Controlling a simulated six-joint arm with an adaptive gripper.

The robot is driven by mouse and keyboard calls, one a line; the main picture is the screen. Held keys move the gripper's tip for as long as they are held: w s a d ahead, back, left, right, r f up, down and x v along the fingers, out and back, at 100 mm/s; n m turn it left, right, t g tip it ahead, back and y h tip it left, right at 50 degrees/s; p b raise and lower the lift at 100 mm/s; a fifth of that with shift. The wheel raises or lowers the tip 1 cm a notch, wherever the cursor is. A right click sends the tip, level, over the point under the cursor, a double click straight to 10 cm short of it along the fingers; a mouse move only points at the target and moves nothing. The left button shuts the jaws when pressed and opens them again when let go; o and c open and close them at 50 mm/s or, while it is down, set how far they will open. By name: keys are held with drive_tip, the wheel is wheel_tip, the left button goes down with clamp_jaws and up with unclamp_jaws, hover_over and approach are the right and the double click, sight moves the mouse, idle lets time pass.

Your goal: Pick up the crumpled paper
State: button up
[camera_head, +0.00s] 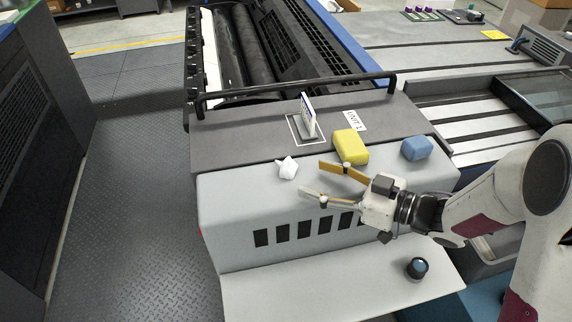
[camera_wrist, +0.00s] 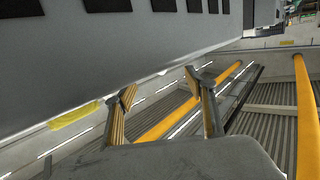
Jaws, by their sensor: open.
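The crumpled paper (camera_head: 286,167) is a small white wad on the top of the light grey machine housing (camera_head: 240,205), near its back edge. My gripper (camera_head: 311,179) is open, its two fingers spread and pointing left toward the paper. The paper lies just beyond the fingertips, not between them. In the wrist view my gripper (camera_wrist: 160,84) shows two spread fingers with nothing held. A small white patch shows there at the housing edge between the fingertips; I cannot tell for sure that it is the paper.
A yellow block (camera_head: 351,147) and a blue block (camera_head: 416,148) sit behind my gripper. A small upright card stand (camera_head: 308,119) is further back on the dark deck. A dark round object (camera_head: 417,267) is on the lower shelf. Housing left of the paper is clear.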

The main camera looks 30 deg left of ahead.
sight(294, 168)
drive_tip(key=shift+a+f, duration=0.15)
drive_tip(key=shift+a, duration=0.65)
drive_tip(key=shift+a, duration=0.15)
drive_tip(key=shift+w+a+f, duration=0.1)
drive_tip(key=shift+a, duration=0.7)
drive_tip(key=shift+w+a+f, duration=0.15)
drive_tip(key=shift+a, duration=0.7)
drive_tip(key=shift+w+a+f, duration=0.1)
drive_tip(key=shift+a, duration=0.7)
drive_tip(key=c, duration=0.8)
